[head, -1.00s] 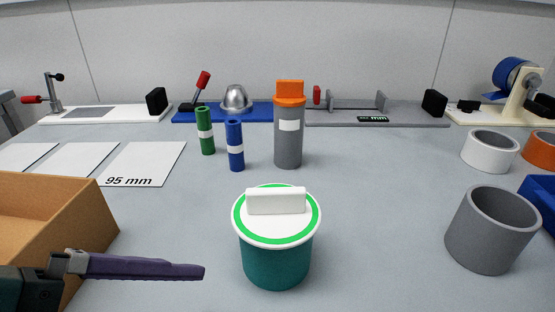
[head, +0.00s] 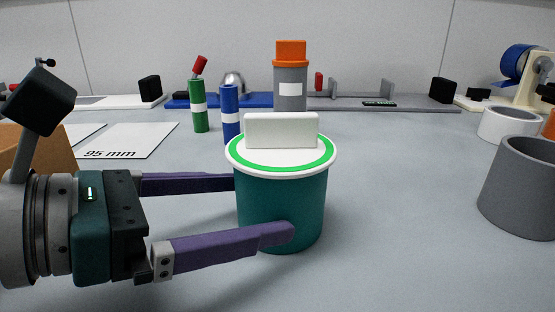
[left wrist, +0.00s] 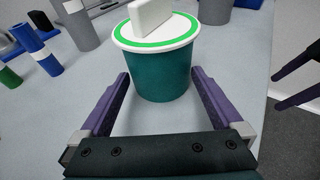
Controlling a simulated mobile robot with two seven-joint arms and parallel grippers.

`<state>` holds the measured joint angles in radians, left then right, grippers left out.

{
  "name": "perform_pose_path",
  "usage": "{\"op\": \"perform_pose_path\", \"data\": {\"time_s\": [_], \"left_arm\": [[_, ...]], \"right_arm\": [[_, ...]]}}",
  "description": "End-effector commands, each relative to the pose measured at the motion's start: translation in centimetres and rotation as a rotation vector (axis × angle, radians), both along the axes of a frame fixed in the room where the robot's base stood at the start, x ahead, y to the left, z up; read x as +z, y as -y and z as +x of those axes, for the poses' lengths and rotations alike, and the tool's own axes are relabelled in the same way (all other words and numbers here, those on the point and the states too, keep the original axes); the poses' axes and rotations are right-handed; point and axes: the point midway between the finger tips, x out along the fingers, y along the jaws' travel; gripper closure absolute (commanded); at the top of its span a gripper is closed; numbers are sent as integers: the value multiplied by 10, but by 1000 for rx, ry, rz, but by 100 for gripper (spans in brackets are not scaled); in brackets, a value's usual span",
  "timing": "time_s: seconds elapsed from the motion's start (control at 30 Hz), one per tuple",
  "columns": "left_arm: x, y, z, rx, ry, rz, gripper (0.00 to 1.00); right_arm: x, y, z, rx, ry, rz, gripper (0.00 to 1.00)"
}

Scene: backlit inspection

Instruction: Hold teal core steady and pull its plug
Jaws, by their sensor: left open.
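The teal core (head: 275,205) stands upright on the table in the middle of the head view. Its white plug (head: 281,131), with a green ring and a block-shaped handle, sits on top. In the left wrist view the core (left wrist: 160,75) is ahead, between my left fingers. My left gripper (head: 262,210) is open, level with the core's body. One finger runs in front of the core and the other passes behind it; a gap shows on both sides. My right gripper (left wrist: 276,90) shows only in the left wrist view, at the right edge, with fingers apart and empty.
A grey cup (head: 522,185) and a white ring (head: 505,124) stand at right. A green cylinder (head: 198,106), a blue cylinder (head: 230,112) and an orange-capped grey bottle (head: 290,75) stand behind the core. A cardboard box (head: 35,155) is at left.

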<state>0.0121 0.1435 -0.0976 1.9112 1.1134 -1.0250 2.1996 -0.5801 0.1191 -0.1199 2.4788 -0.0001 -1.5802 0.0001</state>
Motion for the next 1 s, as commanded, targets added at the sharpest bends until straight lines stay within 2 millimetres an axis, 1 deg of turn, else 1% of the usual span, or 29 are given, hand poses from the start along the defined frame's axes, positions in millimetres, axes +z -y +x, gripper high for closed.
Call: {"op": "perform_pose_path", "data": {"time_s": [0.03,0.1,0.3,0.67,1.0], "left_arm": [[0,6,4,-1,-5,0,0],[-2,13,8,-1,-4,1,0],[-8,25,17,-1,-3,3,0],[-10,28,18,-2,-1,4,0],[-10,28,18,-2,-1,4,38]], "right_arm": [[6,0,0,0,-1,0,0],[9,0,0,0,1,0,0],[10,0,0,0,2,0,0],[10,0,0,0,2,0,0],[10,0,0,1,2,0,0]]}}
